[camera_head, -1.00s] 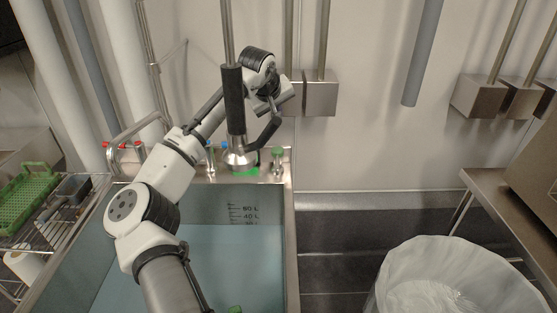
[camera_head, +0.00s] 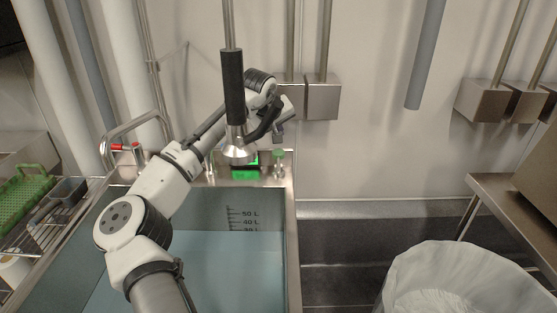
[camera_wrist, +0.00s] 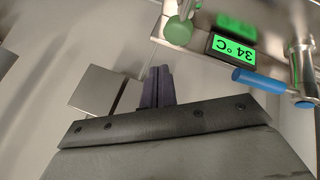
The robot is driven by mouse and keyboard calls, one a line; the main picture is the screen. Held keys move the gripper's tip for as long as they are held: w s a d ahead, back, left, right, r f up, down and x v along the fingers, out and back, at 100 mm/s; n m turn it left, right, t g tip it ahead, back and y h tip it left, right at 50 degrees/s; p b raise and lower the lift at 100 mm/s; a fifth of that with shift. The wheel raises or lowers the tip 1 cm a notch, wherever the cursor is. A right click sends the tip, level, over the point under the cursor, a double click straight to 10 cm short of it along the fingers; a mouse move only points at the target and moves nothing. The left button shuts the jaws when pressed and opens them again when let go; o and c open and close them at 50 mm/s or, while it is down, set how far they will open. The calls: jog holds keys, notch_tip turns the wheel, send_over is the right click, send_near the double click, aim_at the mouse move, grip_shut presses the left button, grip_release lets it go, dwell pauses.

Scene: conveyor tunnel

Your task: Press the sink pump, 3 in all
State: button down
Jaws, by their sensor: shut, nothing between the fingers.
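The green-topped knob (camera_head: 279,158) stands on the sink's back rim, right of the lit green display; I take it for the pump but cannot be sure. In the wrist view the green knob (camera_wrist: 178,30) is at the top, left of the display reading 34 °C (camera_wrist: 234,49). My gripper (camera_head: 279,137) is above the rim, close over the green knob. In the wrist view my dark fingers (camera_wrist: 157,88) are together and empty, with a visible gap in that picture to the knob. I cannot tell the height between them.
The sink basin (camera_head: 292,240) holds bluish water. A black-handled spray head (camera_head: 233,90) hangs beside my wrist. A blue lever (camera_wrist: 257,80) is near the display. A lined bin (camera_head: 450,262) and steel table (camera_head: 500,195) stand right.

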aim_at(280, 150)
jog(key=shift+f, duration=1.45)
jog(key=shift+f, duration=0.1)
dwell(0.8)
jog(key=shift+f, duration=0.3)
jog(key=shift+f+b, duration=0.6)
jog(key=shift+f, duration=0.6)
dwell(1.1)
jog(key=shift+r, duration=0.2)
jog(key=shift+r+p, duration=1.25)
jog(key=shift+r, duration=0.05)
jog(key=shift+r, duration=0.1)
jog(key=shift+r+p, duration=2.15)
jog(key=shift+r, duration=0.25)
